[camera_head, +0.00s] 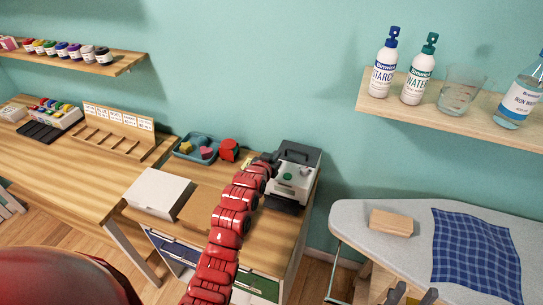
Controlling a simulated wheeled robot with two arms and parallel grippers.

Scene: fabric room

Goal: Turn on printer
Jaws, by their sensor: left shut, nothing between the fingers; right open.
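The printer (296,183) is a small pale grey and dark machine at the back right corner of the wooden desk. A small green spot and a pale round part show on its front. My red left arm reaches up to it. My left gripper (268,158) is dark and shut, at the printer's left side near its top. I cannot tell whether it touches the printer. My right gripper (412,296) is open and empty at the bottom edge, in front of the ironing board.
A blue tray (184,148) and a red container (229,150) stand left of the printer. A white box (157,192) lies on the desk's front. The ironing board (362,217) holds a tan block (391,222) and a blue checked cloth (476,254). Shelves (452,124) hang above.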

